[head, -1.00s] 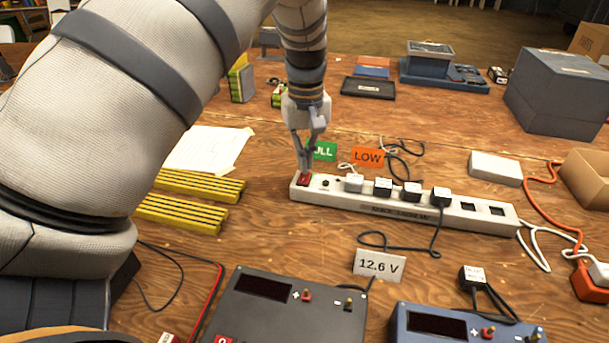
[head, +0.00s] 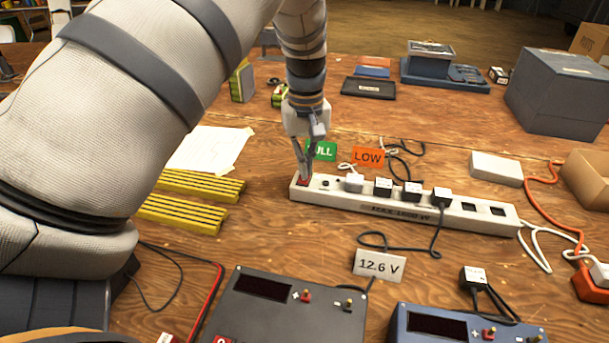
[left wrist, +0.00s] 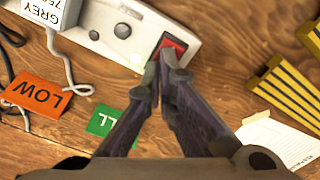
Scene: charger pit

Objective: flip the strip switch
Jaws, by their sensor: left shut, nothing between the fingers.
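The white power strip (head: 375,207) lies on the wooden table with several plugs in it. Its red switch (head: 304,181) is at the strip's left end and also shows in the left wrist view (left wrist: 174,44). My left gripper (head: 306,176) points down with its fingertips at the red switch. In the left wrist view the fingers (left wrist: 170,62) are shut together and empty, and the tips overlap the near edge of the switch. I cannot tell whether they press on it. The fingers hide part of the switch. My right gripper is not in view.
A dark charger (head: 285,308) and a blue charger (head: 460,325) are in front. A grey box (head: 558,90) stands back right.

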